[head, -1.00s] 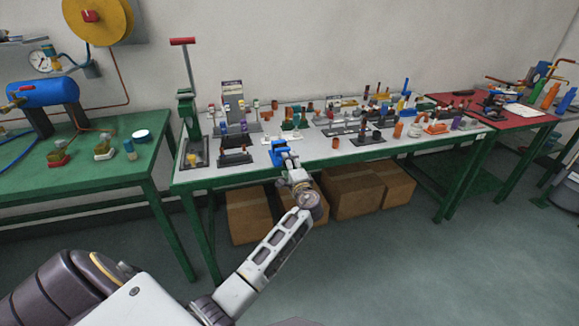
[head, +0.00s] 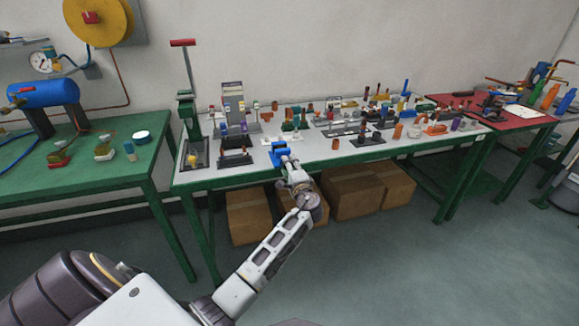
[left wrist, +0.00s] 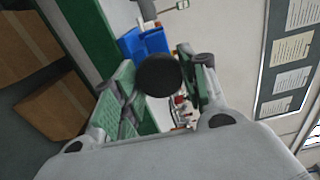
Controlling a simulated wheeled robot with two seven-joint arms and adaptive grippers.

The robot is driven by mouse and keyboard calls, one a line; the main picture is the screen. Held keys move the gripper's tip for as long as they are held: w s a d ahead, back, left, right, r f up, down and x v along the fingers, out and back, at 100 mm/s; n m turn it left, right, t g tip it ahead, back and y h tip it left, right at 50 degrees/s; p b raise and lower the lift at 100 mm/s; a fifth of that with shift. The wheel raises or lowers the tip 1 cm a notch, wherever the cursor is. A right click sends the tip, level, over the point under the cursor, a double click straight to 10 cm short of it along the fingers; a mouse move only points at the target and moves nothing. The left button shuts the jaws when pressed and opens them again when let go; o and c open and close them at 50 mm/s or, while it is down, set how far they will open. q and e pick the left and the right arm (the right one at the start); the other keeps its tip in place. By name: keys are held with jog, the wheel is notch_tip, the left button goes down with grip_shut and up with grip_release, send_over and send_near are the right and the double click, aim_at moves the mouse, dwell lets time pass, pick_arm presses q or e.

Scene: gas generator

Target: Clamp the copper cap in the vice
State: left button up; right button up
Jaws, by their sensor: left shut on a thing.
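The blue vice (head: 279,150) is fixed at the front edge of the grey-topped table, and its blue body also shows in the left wrist view (left wrist: 146,43). My left gripper (head: 290,163) is at the near side of the vice. In the left wrist view its two fingers (left wrist: 165,75) are on either side of a round black knob (left wrist: 158,76), which looks like the end of the vice's screw or handle. The gripper is shut on it. I cannot make out a copper cap between the vice jaws. My right gripper is out of view.
A copper-coloured piece (head: 336,143) stands on the grey table (head: 312,151) right of the vice. Several small fittings and black stands fill the table's back. A green press (head: 187,110) stands at left. Cardboard boxes (head: 350,192) lie under the table.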

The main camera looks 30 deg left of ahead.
pick_arm(q)
jog(key=shift+f+m+p, duration=0.1)
jog(key=shift+m+p, duration=2.7)
jog(key=shift+p, duration=0.55)
dwell(1.1)
dwell(0.5)
jog(key=o, duration=1.2)
jog(key=shift+d, duration=0.1)
jog(key=shift+p+v, duration=1)
jog(key=shift+v, duration=2.45)
